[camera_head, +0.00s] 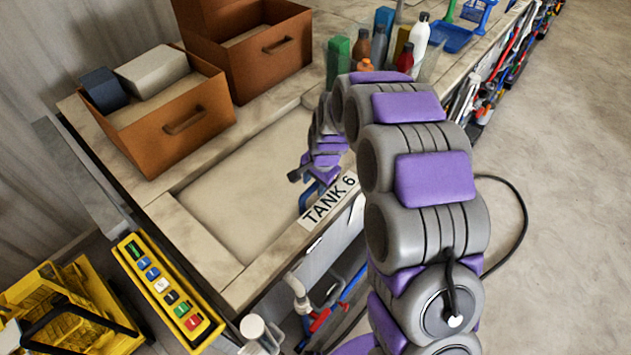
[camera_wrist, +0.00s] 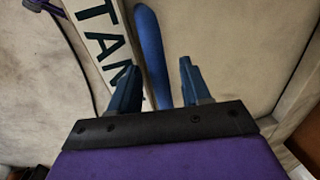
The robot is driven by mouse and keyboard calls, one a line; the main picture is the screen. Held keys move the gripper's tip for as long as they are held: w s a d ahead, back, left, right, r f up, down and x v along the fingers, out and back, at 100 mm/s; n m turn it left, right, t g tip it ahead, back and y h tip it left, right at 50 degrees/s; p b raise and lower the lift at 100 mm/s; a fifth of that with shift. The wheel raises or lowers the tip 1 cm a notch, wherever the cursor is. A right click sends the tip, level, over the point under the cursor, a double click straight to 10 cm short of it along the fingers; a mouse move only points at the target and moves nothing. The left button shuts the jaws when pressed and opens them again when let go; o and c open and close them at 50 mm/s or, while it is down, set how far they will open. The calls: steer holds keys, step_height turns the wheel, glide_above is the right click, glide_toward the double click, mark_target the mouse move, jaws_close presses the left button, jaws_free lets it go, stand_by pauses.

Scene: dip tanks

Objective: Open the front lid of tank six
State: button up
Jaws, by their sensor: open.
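The lid of tank six is a beige recessed panel (camera_head: 245,180) in the counter top, lying flat and shut. A white label reading TANK 6 (camera_head: 329,202) sits on its front edge; part of it shows in the wrist view (camera_wrist: 105,35). A blue bar handle (camera_head: 308,197) stands beside the label, partly hidden by my arm. My gripper (camera_head: 308,176) is over the front edge, at the handle. In the wrist view my gripper (camera_wrist: 157,66) is open, and the blue handle (camera_wrist: 151,45) appears between its two fingers. I cannot tell whether they touch it.
An orange-brown box (camera_head: 175,125) and another box (camera_head: 255,50) stand behind the lid. Several bottles (camera_head: 378,45) stand on the counter to the right. A yellow button panel (camera_head: 168,293) and a yellow bucket (camera_head: 75,310) are at left.

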jaws_close()
steer(key=shift+w, duration=0.15)
stand_by(0.4)
